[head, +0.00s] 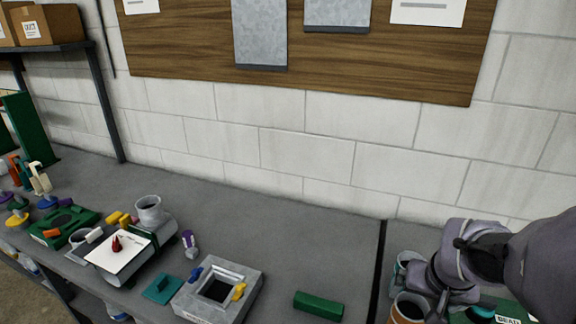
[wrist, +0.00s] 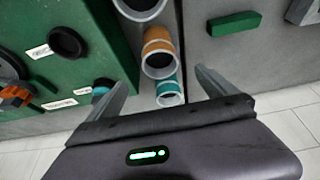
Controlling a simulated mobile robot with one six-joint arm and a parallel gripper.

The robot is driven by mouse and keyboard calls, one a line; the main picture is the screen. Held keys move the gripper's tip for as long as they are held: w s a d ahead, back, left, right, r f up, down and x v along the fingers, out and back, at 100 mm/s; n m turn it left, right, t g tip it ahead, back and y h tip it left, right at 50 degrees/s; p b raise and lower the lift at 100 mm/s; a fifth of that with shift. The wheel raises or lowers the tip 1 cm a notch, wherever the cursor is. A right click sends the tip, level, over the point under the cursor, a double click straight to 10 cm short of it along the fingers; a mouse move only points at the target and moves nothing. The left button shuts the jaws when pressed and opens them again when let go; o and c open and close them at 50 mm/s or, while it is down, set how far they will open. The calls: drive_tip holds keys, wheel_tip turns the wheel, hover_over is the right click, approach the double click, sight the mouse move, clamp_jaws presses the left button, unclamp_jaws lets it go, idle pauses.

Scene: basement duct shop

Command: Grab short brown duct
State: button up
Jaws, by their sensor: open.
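The short brown duct (wrist: 157,36) is an open ring with a pale rim, between a grey duct (wrist: 140,12) and a teal duct (wrist: 168,87) in the wrist view. A brown duct also shows at the bottom of the head view (head: 399,317), partly cut off. My gripper (wrist: 160,77) is open and empty. Its fingertips are spread to either side of the duct row, nearest the teal one, and the brown duct lies just beyond them. In the head view my arm hides most of the gripper.
A green board (wrist: 75,75) with black round fittings stands close to the left finger. A green block (head: 318,306) lies on the grey bench (head: 290,245). A grey square duct box (head: 250,295) is left of it. The bench's back middle is clear.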

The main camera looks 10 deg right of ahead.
drive_tip(key=b, duration=0.4)
approach(409, 311)
drive_tip(key=x, duration=0.5)
drive_tip(key=shift+s+a, duration=0.1)
drive_tip(key=shift+a, duration=0.2)
drive_tip(key=x, duration=0.2)
drive_tip(key=b+x, duration=0.1)
drive_tip(key=x, duration=0.1)
drive_tip(key=b+x, duration=0.1)
drive_tip(key=x, duration=0.1)
drive_tip(key=shift+d, duration=0.3)
drive_tip(key=shift+c, duration=0.7)
drive_tip(key=c, duration=1.5)
